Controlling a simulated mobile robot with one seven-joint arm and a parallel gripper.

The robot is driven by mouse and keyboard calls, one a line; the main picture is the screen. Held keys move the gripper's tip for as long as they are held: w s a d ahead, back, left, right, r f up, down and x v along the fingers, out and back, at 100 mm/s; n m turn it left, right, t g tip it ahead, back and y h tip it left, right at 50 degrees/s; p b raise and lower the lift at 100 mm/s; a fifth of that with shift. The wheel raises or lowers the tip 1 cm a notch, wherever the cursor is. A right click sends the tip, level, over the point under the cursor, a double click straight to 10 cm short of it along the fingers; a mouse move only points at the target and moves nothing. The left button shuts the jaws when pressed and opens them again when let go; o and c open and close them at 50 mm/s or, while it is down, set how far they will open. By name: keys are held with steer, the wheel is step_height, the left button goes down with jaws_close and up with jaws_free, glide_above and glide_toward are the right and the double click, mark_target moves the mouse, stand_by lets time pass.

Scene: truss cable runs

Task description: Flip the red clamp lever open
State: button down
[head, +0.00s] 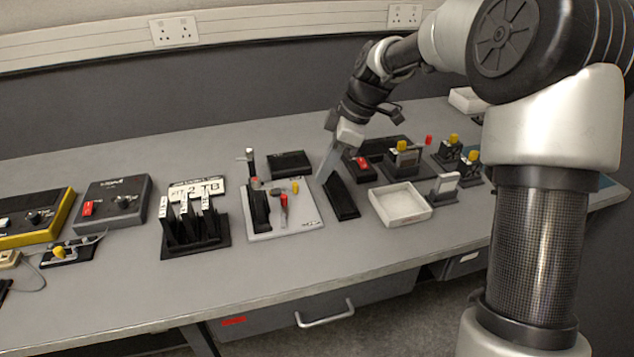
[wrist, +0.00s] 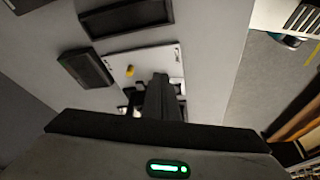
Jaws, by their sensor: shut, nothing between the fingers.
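A small red-handled lever (head: 284,201) stands roughly upright on a pale plate (head: 262,236), beside a yellow knob and a black block. Another red-tipped handle (head: 428,140) sticks out to the right of a block with a yellow knob, further right. I cannot tell for sure which is the clamp lever. My gripper (head: 323,178) is shut and empty, tips down, above and right of the pale plate. In the wrist view the shut fingers (wrist: 160,92) cover part of the pale plate (wrist: 150,57), with its yellow knob (wrist: 130,71) to their left. No red lever shows there.
A black bar (head: 341,196) stands right of the plate, near my fingertips. A white tray (head: 400,204) lies further right. A black rack (head: 194,232) stands left of the plate. The front strip of the bench is clear.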

steer(key=shift+v, duration=1.15)
steer(key=s+d+r+m+t+h, duration=0.1)
steer(key=s+d+r+m+h, duration=0.2)
steer(key=s, duration=0.4)
steer(key=s+d+r+m+t, duration=0.1)
steer(key=s+d+r+m, duration=0.2)
steer(key=s+r+m, duration=0.3)
steer(key=s+d+m+t+h, duration=0.1)
steer(key=s+d+m+t, duration=0.2)
steer(key=s, duration=0.4)
steer(key=s+d+m, duration=0.2)
steer(key=s+m, duration=0.3)
steer(key=s, duration=0.3)
step_height(320, 180, up, 20)
steer(key=p, duration=2.1)
